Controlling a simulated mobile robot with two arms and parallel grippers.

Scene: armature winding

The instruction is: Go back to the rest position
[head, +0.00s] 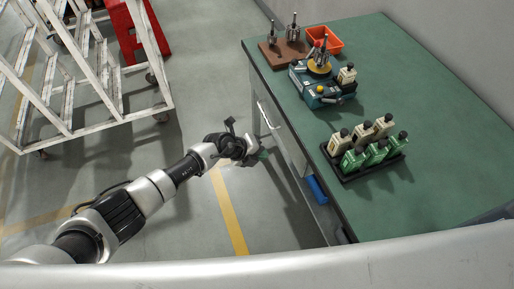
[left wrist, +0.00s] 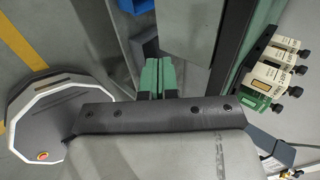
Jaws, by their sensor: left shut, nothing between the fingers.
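My left gripper (head: 263,155) is beside the front of the green-topped workbench (head: 405,70), out over the floor and apart from the bench. In the left wrist view its two green fingers (left wrist: 158,78) are together, with nothing between them. My right gripper is in neither view.
A black tray (head: 347,176) on the bench holds several cream and green containers. Behind it are a teal winding machine (head: 312,95), a brown block (head: 272,56) with metal armatures and an orange-red bin (head: 336,41). A white wheeled stair frame (head: 70,130) stands left. Floor between is clear.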

